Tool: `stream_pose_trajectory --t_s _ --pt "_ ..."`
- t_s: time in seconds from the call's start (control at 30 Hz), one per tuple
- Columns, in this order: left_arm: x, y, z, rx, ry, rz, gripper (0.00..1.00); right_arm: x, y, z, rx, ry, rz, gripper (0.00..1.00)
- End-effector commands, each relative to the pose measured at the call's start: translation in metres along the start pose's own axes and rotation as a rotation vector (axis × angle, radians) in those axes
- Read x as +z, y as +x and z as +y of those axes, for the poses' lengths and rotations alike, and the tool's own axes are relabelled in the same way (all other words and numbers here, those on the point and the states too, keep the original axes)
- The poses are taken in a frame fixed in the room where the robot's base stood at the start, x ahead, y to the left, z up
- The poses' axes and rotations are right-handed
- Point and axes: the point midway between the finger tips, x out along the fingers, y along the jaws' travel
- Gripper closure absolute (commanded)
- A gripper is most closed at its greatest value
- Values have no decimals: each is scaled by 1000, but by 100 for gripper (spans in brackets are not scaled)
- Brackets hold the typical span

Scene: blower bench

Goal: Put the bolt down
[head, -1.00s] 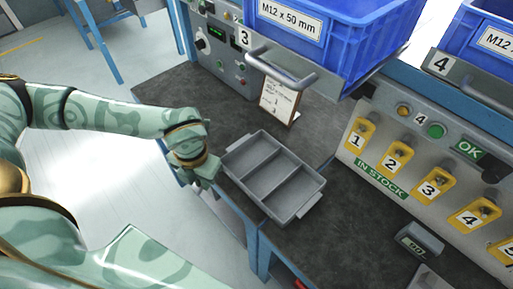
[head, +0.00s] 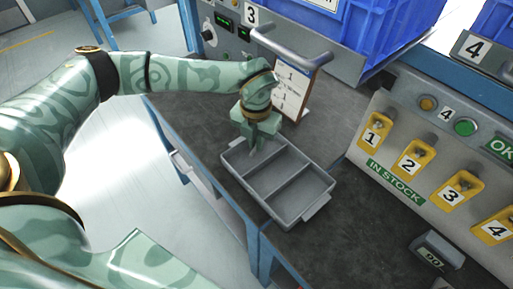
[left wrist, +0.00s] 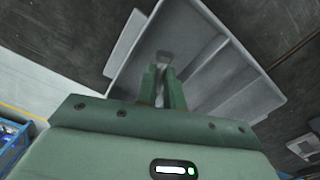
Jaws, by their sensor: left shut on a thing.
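My left gripper (head: 254,146) points down over the far-left compartment of the grey tray (head: 290,218). In the left wrist view its two fingers (left wrist: 163,80) are nearly together and shut on a small grey thing, likely the bolt (left wrist: 164,58), which shows dimly at the fingertips. In the head view the bolt cannot be made out. The tray, with three compartments, also shows in the left wrist view (left wrist: 235,98) beyond the fingers. Its compartments look empty where they can be seen. My right gripper is not in view.
A card on a stand (head: 292,92) is close behind my left gripper. A blue bin (head: 365,30) sits above the bench on a shelf with a grey handle. A panel with yellow numbered holders (head: 411,158) stands at right. A small display box (head: 437,250) lies at the front.

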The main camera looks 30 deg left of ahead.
Motion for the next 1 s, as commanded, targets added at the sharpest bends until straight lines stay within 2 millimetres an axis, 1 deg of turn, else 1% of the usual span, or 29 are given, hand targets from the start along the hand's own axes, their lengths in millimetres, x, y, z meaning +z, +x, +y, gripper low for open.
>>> stream_pose_trajectory --t_s 0.03,0.13,0.37,0.5,0.53,0.57,0.6,0.87,0.93,1.0 --pt "-1 14 0 1 0 6 100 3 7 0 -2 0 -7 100" --pt "-1 29 0 2 -1 6 100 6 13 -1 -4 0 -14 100" --pt "-1 27 0 1 0 1 100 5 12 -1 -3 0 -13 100" --pt "-1 30 0 1 0 2 100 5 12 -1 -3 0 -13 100" --pt "-1 30 0 1 0 1 82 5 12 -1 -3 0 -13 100" --pt "-1 29 0 1 0 1 74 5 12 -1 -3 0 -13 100" --pt "-1 29 0 1 0 1 69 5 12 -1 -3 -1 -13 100" --pt "-1 28 1 1 0 1 69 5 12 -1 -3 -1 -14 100" --pt "-1 23 1 1 -1 0 69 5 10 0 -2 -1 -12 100" --pt "-1 11 1 1 -2 -3 69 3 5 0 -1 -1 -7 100"
